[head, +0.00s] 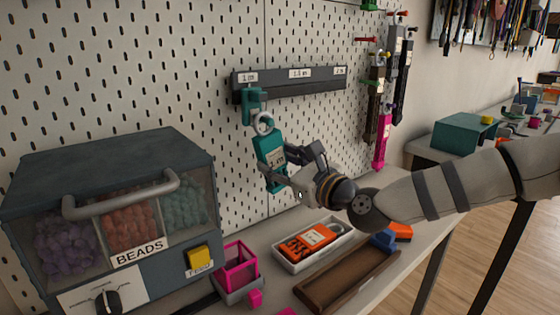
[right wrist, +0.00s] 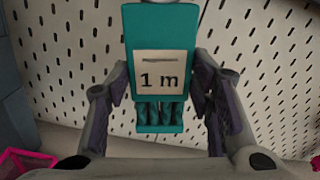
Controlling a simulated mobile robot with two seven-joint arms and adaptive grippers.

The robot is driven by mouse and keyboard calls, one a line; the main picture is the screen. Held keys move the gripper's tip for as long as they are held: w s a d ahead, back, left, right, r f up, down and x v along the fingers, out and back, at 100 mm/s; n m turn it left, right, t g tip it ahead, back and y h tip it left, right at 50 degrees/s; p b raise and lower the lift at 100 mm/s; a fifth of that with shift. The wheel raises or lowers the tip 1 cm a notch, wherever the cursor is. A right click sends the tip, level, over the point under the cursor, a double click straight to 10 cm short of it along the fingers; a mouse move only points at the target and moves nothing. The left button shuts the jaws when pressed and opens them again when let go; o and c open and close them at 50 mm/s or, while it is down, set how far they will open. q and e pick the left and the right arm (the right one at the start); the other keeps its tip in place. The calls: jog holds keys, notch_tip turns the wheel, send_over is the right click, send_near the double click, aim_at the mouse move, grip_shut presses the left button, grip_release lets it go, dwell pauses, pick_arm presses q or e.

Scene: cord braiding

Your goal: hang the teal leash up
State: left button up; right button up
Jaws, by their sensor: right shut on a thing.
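The teal leash (head: 270,158) hangs nearly upright in front of the pegboard, with a pale "1 m" label on its body. Its teal upper end (head: 252,104) is at the left end of the dark rack (head: 300,87), just under the "1 m" label. A pale ring (head: 264,124) joins this end to the body. I cannot tell whether the upper end is hooked on the rack. My right gripper (head: 286,168) is shut on the lower body. In the right wrist view the leash (right wrist: 160,30) stands between both fingers. My left gripper is out of view.
The bead dispenser (head: 115,140) stands at left. A pink open box (head: 238,268), a white tray (head: 340,237) with an orange device and a brown tray (head: 350,280) lie below. Dark and pink straps (head: 382,135) hang right of the rack. The pegboard below the rack is bare.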

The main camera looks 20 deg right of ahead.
jog(key=o, duration=1.6)
jog(key=shift+s+d+r+p, duration=0.2)
jog(key=shift+s+p, duration=0.15)
jog(key=shift+s, duration=0.15)
jog(key=shift+s+d+r+p, duration=0.15)
jog(key=shift+s+p, duration=0.15)
jog(key=shift+s, duration=0.15)
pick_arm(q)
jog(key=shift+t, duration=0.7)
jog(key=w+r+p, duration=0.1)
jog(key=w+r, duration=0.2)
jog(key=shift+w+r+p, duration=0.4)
pick_arm(e)
jog(key=v, duration=0.4)
jog(key=shift+f, duration=0.4)
